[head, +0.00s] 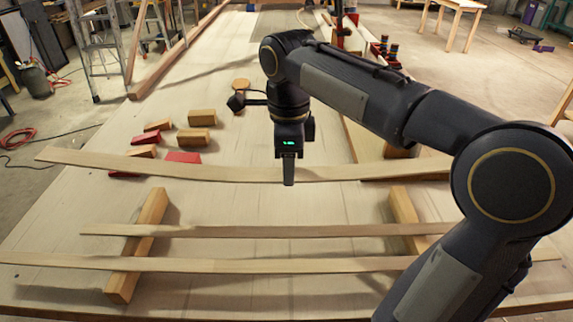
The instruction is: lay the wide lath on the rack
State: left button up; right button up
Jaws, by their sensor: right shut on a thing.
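The rack is two short wooden bars, a left one (150,212) and a right one (404,207), standing apart on the table. My right gripper (288,174) points down and is shut on the middle of a long pale lath (140,164), which looks the widest and is taken to be the wide lath. This lath bows, its left end higher than its middle, and lies beyond the bars in the picture, apparently raised. Its right part runs behind my right arm. My left gripper is out of view.
A narrow lath (260,231) and a nearer lath (220,265) lie across both bars. Several red and tan blocks (202,117) sit on the table (70,220) behind the held lath's left half. A long board stands right of my gripper.

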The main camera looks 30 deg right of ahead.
notch_tip(320, 180, down, 6)
jog(key=b, duration=0.5)
jog(key=shift+r, duration=0.1)
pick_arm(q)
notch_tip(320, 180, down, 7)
pick_arm(e)
jog(key=shift+f+b, duration=0.35)
jog(key=shift+f, duration=0.4)
notch_tip(320, 180, up, 5)
jog(key=p, duration=0.5)
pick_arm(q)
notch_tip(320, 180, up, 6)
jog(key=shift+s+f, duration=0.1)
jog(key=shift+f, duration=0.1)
